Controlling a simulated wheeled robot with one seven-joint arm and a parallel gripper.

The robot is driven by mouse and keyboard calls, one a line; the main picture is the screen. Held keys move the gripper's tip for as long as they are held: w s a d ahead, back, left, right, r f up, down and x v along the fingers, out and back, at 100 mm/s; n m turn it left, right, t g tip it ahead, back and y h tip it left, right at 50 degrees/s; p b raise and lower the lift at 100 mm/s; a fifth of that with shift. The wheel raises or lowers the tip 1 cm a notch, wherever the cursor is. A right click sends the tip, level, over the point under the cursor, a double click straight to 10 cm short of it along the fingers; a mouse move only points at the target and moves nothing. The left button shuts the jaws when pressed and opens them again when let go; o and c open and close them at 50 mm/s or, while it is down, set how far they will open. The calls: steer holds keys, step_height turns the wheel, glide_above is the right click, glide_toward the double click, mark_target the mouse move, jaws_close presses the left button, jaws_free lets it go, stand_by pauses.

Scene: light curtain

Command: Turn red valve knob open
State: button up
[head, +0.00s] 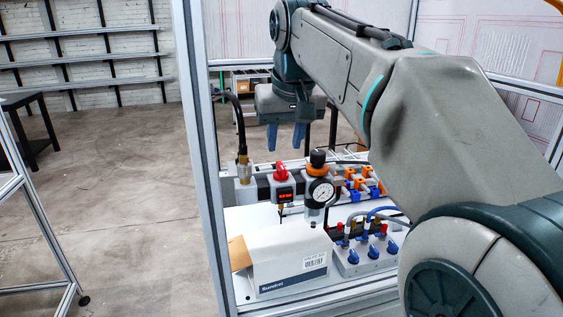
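The red valve knob (281,171) sits on top of a grey pneumatic unit, just above a small red digital display (286,196). It is upright and partly narrow from this side; its exact turn angle is hard to tell. My gripper (285,137) hangs above the knob with its blue fingers pointing down. The two fingers are apart with a gap between them and nothing visible in it. The fingertips are above the knob and do not appear to touch it.
A black-topped orange regulator (318,160) with a round gauge (321,191) stands right of the knob. A brass fitting with a black hose (243,168) is at its left. A white box (288,258) and blue-knobbed valve block (367,250) stand in front. An aluminium post (203,150) rises at left.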

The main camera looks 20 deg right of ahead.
mark_target(281, 165)
steer(key=x, duration=0.6)
steer(key=shift+w+f, duration=0.15)
steer(key=shift+f, duration=0.05)
jaws_close()
